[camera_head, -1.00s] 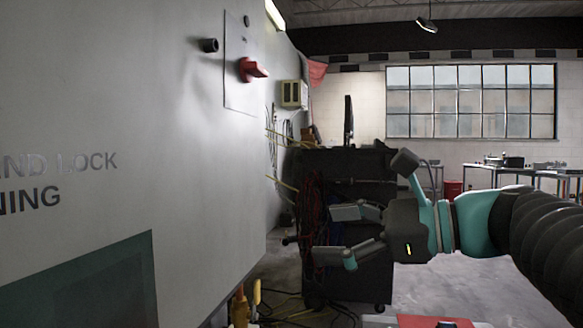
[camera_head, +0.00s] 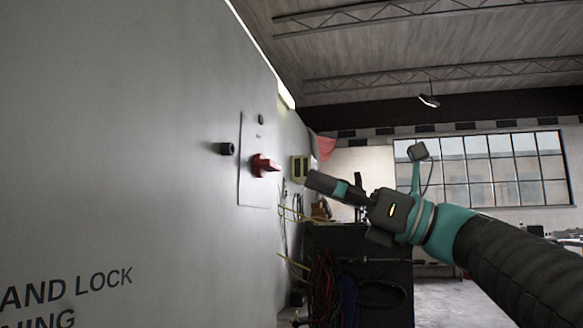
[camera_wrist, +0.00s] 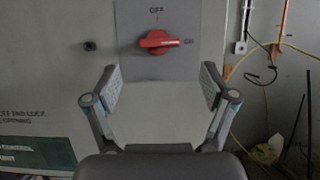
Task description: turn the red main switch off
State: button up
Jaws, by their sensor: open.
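The red main switch (camera_head: 264,166) sticks out from a pale plate (camera_head: 258,190) on the large grey cabinet wall in the head view. In the wrist view the red switch (camera_wrist: 157,41) shows above the space between the fingers, its handle lying roughly level. Small lettering sits above it and to its right. My gripper (camera_head: 318,184) is to the right of the switch in the head view, apart from it, with its fingers pointing toward the cabinet. In the wrist view my gripper (camera_wrist: 161,88) is open and empty, its two fingers spread wide.
A black knob (camera_head: 223,149) juts from the cabinet (camera_head: 120,130) left of the plate. A yellowish box (camera_head: 299,168) and hanging cables are further along the wall. A dark cart (camera_head: 360,265) stands below my arm. Space between gripper and switch looks clear.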

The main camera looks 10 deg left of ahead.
aim_at(276, 168)
jog(key=x, duration=0.7)
jog(key=shift+f+p, duration=0.1)
jog(key=shift+p, duration=0.3)
jog(key=c, duration=1.1)
jog(key=shift+a, duration=0.15)
jog(key=shift+c, duration=0.3)
